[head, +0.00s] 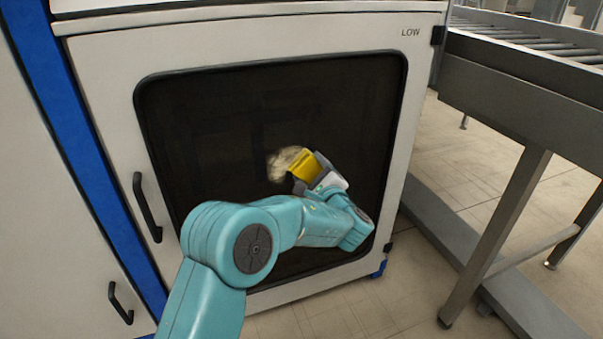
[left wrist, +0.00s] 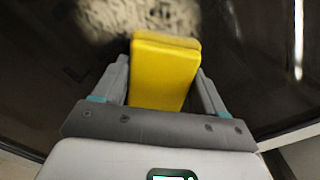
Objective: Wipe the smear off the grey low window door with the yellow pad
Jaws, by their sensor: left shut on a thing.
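The grey low window door (head: 112,98) carries the label LOW at its top right and has a dark window (head: 220,110). A pale beige smear (head: 281,160) shows on the window, and it also shows beyond the pad in the left wrist view (left wrist: 120,15). My left gripper (head: 311,170) is shut on the yellow pad (head: 303,164), which lies between its two fingers in the left wrist view (left wrist: 163,72). The pad is at the right edge of the smear in the head view and hides part of it. I cannot tell whether the pad touches the glass. My right gripper is not in view.
A black handle (head: 147,207) sticks out at the door's left side. A blue post (head: 75,130) and another panel with a handle (head: 120,302) stand further left. A roller conveyor (head: 520,85) with grey legs stands close on the right. Tiled floor lies below.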

